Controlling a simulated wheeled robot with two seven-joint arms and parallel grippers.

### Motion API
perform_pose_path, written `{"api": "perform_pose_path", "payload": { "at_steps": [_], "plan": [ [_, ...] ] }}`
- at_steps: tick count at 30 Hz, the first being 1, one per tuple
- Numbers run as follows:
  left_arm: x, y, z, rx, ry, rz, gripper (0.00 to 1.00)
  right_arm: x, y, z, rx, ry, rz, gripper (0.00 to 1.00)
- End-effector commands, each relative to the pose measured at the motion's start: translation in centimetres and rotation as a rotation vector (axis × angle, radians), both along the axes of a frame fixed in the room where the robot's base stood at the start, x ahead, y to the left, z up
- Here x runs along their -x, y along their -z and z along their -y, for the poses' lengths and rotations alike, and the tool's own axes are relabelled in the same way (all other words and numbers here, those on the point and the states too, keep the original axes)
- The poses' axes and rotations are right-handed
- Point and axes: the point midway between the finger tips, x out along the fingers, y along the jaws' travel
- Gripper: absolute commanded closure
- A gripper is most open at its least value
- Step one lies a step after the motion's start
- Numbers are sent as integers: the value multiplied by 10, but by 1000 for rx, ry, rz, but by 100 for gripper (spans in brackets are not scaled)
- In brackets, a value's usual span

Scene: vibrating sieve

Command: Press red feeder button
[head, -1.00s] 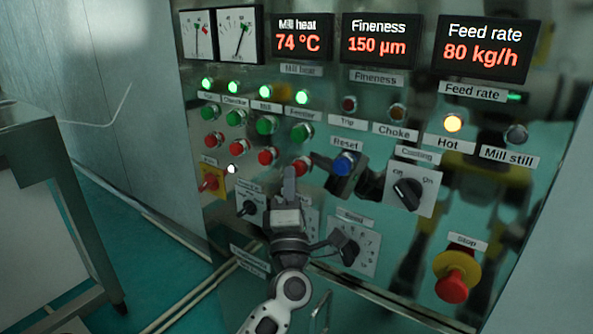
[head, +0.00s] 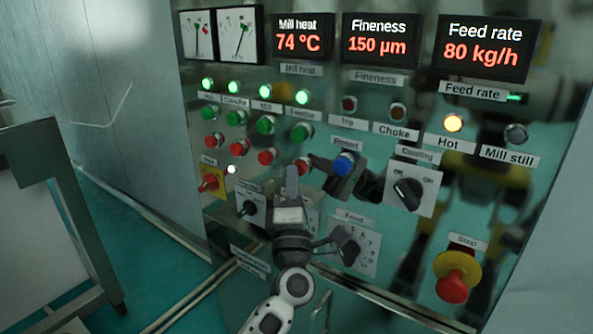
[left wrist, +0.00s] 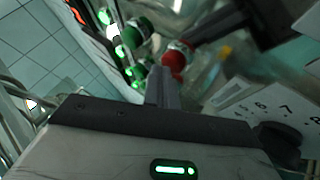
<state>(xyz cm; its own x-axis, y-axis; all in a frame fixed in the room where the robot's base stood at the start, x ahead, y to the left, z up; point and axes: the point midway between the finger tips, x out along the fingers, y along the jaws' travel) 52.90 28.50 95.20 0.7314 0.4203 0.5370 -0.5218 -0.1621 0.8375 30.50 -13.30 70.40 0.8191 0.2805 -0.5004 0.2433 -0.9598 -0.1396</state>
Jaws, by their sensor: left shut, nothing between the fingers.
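The red feeder button (head: 302,164) is the right-hand one in the row of red buttons, below the green feeder button (head: 301,131). My left gripper (head: 292,173) is shut and empty, its fingertips just to the left of and slightly below the red button in the head view. In the left wrist view a red button (left wrist: 176,60) shows just beyond the tips of the shut fingers (left wrist: 161,75). I cannot tell whether the tips touch it. My right gripper is in neither view.
A blue reset button (head: 344,164) sits to the right of the red one. A feed dial (head: 349,250) and other switches lie below. A red stop button (head: 452,287) is at the lower right. A metal table (head: 25,160) stands at left.

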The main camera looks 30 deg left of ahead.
Motion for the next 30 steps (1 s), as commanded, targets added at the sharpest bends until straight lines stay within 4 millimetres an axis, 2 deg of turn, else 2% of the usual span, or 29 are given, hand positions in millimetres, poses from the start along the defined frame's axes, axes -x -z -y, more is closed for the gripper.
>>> {"api": "perform_pose_path", "payload": {
  "at_steps": [17, 30],
  "plan": [
    [-2, 0, 0, 0, 1, -1, 100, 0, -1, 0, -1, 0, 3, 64],
    [16, 0, -1, 0, 0, -1, 100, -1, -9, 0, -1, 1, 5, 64]
  ]
}}
